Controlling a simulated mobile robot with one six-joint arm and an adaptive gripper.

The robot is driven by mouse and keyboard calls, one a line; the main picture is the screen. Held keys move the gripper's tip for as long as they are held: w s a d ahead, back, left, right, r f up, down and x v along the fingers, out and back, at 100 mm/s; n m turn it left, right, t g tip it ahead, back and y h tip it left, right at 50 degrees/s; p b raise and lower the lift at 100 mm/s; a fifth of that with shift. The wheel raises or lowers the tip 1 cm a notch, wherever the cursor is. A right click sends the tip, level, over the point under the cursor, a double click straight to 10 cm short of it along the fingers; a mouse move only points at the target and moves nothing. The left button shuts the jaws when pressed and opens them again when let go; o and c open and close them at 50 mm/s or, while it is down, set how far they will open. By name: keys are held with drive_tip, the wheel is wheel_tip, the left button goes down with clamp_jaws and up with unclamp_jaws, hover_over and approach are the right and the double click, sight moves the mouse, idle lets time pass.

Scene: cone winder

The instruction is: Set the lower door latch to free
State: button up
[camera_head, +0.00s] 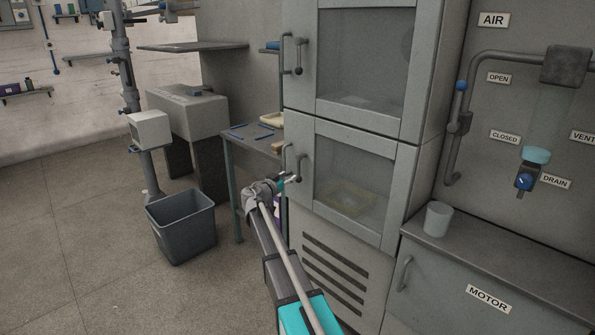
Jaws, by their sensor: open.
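The lower door (346,183) of the grey cabinet is shut, with a window in it. My gripper (287,183) is open, just below and left of the latch, close to the handle's lower end. I cannot tell whether it touches either. My arm hides part of the cabinet's lower left edge.
The upper door (362,60) has its own latch (299,56). A workbench (250,143) with small items stands left of the cabinet. A grey bin (182,228) stands on the floor. Open floor lies at left.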

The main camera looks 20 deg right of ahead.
sight(298, 169)
drive_tip(key=x, duration=0.7)
drive_tip(key=shift+w+d, duration=0.2)
drive_tip(key=shift+c, duration=0.3)
clamp_jaws()
